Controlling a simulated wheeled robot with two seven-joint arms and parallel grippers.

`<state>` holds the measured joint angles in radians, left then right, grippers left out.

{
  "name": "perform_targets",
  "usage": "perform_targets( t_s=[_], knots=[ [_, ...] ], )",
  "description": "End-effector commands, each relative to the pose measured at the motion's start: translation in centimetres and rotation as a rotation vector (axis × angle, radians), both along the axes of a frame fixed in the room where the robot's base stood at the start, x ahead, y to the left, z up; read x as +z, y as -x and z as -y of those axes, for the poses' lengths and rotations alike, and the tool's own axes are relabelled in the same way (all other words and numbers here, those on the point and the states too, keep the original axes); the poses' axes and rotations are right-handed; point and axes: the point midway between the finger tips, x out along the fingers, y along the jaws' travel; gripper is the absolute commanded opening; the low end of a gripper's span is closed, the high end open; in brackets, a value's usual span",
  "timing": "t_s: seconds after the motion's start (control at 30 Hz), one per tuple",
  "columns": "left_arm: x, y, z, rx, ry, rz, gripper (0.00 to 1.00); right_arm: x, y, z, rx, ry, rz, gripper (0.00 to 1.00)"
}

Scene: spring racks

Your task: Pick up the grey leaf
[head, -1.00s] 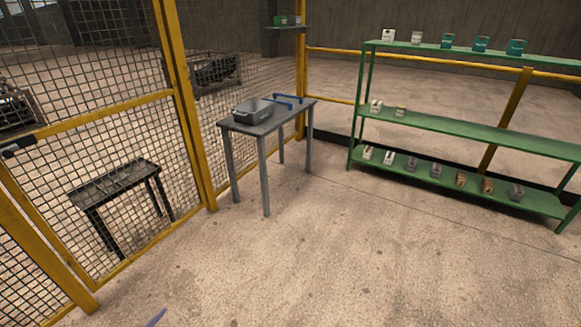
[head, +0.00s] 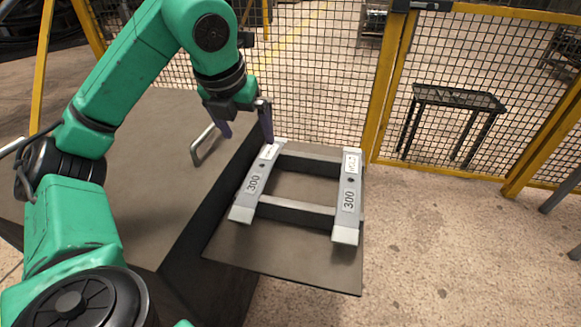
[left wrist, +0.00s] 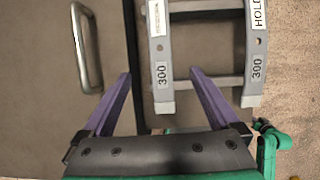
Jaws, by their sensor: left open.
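Two grey leaves lie side by side across the dark bars of a rack. The left leaf (head: 252,188) bears a "300" label and a white tag at its far end. It shows in the left wrist view (left wrist: 163,50). The right leaf (head: 347,204) bears "300" and a tag that reads "HOLD" in the left wrist view (left wrist: 256,45). My left gripper (head: 246,126) has purple fingers, spread and empty. It is above the far end of the left leaf in the head view. In the left wrist view, the fingertips (left wrist: 160,76) straddle the left leaf's "300" end, apart from it.
The rack stands on a flat grey board (head: 285,258) beside a dark tabletop (head: 150,170). A metal handle (head: 202,143) rises from the tabletop left of the rack. A mesh fence (head: 310,60) is behind.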

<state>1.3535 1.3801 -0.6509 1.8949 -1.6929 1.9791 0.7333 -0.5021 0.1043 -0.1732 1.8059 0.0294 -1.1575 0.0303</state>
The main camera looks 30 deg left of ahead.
Motion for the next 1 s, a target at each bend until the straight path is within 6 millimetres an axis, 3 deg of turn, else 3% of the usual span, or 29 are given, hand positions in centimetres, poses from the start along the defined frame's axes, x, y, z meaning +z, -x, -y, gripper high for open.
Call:
perform_targets(
  t_s=[0.2, 0.6, 0.7, 0.9, 0.93, 1.0],
  knots=[
    [-5.7, -1.9, -0.7, -0.001, 0.002, -0.006, 0.95, 4.0, -0.8, -0.8, 0.013, -0.019, 0.015, 0.00],
    [-11.7, -4.5, -1.6, -0.003, 0.001, -0.004, 0.95, 9.3, -0.3, -1.2, 0.030, -0.037, 0.027, 0.00],
    [-12.7, -5.0, -1.7, -0.004, 0.000, -0.003, 0.95, 10.2, 0.0, -1.2, 0.032, -0.039, 0.027, 0.00],
    [-12.7, -5.1, -1.8, -0.004, 0.000, -0.002, 0.95, 10.4, 0.0, -1.2, 0.033, -0.038, 0.026, 0.00],
    [-12.7, -5.1, -1.8, -0.004, 0.000, -0.002, 0.87, 10.4, 0.0, -1.2, 0.033, -0.038, 0.026, 0.00],
    [-12.7, -5.1, -1.8, -0.004, 0.000, -0.002, 0.61, 10.4, 0.0, -1.2, 0.033, -0.038, 0.026, 0.00]
  ],
)
